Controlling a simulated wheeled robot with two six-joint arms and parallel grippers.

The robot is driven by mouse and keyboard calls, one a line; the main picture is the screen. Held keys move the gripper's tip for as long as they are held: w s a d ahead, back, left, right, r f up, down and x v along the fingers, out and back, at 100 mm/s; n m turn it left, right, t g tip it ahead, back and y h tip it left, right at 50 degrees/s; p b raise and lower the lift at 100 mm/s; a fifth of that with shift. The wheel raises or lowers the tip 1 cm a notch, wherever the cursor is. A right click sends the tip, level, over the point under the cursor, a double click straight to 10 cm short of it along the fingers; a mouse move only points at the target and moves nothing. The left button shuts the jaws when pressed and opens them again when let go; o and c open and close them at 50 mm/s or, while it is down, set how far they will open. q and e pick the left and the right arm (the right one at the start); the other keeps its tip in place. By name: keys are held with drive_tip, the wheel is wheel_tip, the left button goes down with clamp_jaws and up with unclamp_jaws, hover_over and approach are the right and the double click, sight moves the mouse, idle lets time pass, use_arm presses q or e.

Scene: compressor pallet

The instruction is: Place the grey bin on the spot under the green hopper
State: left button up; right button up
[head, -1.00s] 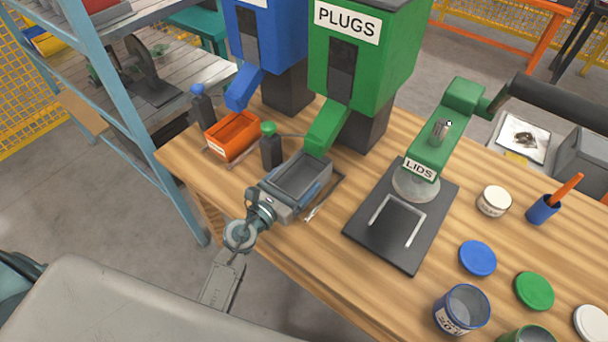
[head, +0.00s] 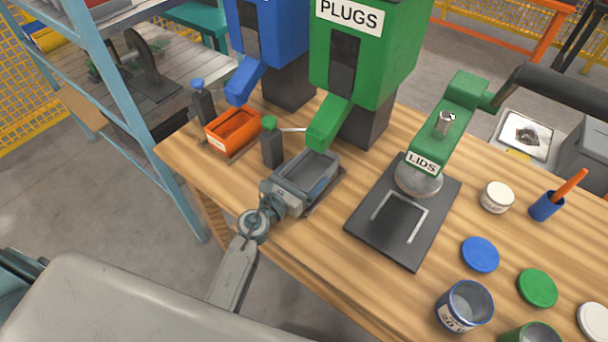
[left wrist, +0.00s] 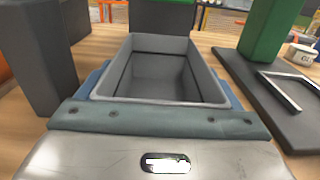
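The grey bin (head: 306,170) is upright and looks empty, just in front of the chute (head: 328,122) of the green PLUGS hopper (head: 385,60). My left gripper (head: 309,184) has its blue-padded fingers along both sides of the bin and is shut on it. In the left wrist view the bin (left wrist: 160,75) sits level between the fingers. A dark spot (head: 336,184) shows at the bin's right edge; the bin hides most of it. I cannot tell whether the bin touches it. My right gripper is not in view.
A black post with a green button (head: 272,146) stands close left of the bin. An orange bin (head: 233,129) sits under the blue hopper (head: 268,35). A dark plate (head: 385,245) under the LIDS arm (head: 445,125) lies to the right. Lids and cans occupy the table's right.

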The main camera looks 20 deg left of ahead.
use_arm(q)
drive_tip(key=shift+o, duration=1)
drive_tip(key=shift+r, duration=0.2)
drive_tip(key=shift+s+a+f, duration=0.1)
drive_tip(key=shift+s+f, duration=0.05)
drive_tip(key=shift+s, duration=0.15)
drive_tip(key=b+v, duration=0.2)
drive_tip(key=v, duration=0.8)
drive_tip(key=shift+s+a+b, duration=0.15)
drive_tip(key=shift+s+b, duration=0.2)
drive_tip(key=shift+s+a, duration=0.1)
drive_tip(key=shift+s, duration=0.25)
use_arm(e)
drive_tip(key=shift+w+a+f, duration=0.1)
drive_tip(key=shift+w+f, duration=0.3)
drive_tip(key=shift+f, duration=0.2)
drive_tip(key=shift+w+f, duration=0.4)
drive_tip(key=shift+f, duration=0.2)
